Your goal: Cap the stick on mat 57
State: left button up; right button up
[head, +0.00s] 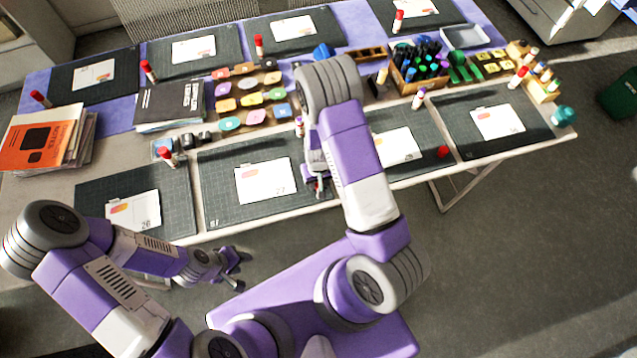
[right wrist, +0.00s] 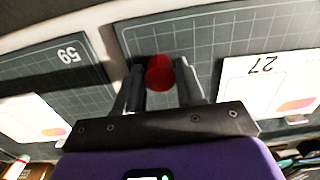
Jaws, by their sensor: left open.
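Mat 57 (head: 222,210) is the dark gridded mat at the front middle of the table, with card 27 (head: 264,181) on it. Card 27 also shows in the right wrist view (right wrist: 262,85). A small stick (head: 299,126) stands at the mat's back edge, partly beside my right arm. My right gripper (head: 318,184) is low over the mat's right part. A red cap (right wrist: 158,72) is between its fingers in the right wrist view; I cannot tell whether they grip it. My left gripper (head: 238,262) is open and empty, in front of the table.
Mat 59 (head: 430,125) lies to the right, with a loose red cap (head: 443,151) and a stick (head: 418,98). A red-capped stick (head: 168,158) stands to the left. A wooden organizer (head: 405,86) and colored tiles (head: 248,99) fill the table's middle.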

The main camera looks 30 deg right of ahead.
jog(key=c, duration=0.6)
jog(key=shift+o, duration=0.2)
notch_tip(320, 180, up, 10)
jog(key=p, duration=0.2)
